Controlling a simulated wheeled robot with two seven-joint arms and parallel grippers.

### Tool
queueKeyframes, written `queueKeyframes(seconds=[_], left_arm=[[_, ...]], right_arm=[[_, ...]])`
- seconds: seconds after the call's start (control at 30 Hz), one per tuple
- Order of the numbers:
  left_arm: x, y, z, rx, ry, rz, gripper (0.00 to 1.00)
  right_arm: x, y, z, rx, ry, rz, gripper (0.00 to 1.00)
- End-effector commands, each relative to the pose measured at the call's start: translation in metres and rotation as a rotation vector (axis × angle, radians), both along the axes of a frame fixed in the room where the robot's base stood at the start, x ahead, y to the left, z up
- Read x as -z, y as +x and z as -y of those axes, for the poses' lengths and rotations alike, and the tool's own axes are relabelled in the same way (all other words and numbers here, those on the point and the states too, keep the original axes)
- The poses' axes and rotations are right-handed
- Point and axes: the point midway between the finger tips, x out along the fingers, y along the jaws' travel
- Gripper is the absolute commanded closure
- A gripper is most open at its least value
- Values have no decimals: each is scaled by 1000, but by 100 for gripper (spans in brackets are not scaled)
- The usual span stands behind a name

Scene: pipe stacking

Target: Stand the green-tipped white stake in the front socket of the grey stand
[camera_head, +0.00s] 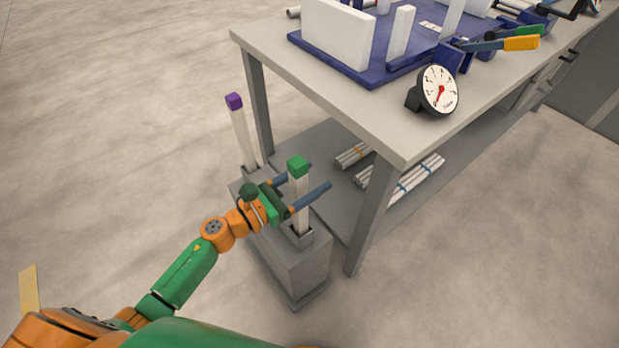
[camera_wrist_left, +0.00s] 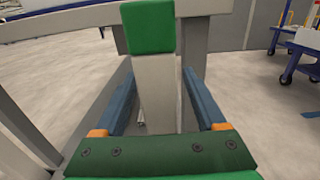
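The green-tipped white stake (camera_head: 301,205) stands upright in the front socket (camera_head: 298,238) of the grey stand (camera_head: 295,265). In the left wrist view the stake (camera_wrist_left: 155,90) rises between the fingers, its green tip at the top. My left gripper (camera_head: 319,175) is open, with one blue finger on each side of the stake and gaps showing in the left wrist view. A purple-tipped white stake (camera_head: 241,135) stands at the far end of the stand, leaning slightly in the picture; its foot is partly hidden. My right gripper is not in view.
A grey table (camera_head: 330,95) stands right behind the stand, its front leg (camera_head: 367,220) close by. A round gauge (camera_head: 438,90) and a blue fixture (camera_head: 370,75) sit on top. Bundled white pipes (camera_head: 415,178) lie on the lower shelf.

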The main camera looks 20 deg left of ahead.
Motion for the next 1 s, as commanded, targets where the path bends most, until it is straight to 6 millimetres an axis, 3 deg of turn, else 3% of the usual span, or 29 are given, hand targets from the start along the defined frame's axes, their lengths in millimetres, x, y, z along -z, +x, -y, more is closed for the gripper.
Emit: queueKeyframes(seconds=[0.23,0.6,1.0], left_arm=[[2,-3,-2,0,0,-2,28],[2,-54,-42,-1,0,-2,28],[0,-56,-44,0,0,0,28]], right_arm=[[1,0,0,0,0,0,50],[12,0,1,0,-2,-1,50],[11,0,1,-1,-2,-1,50]])
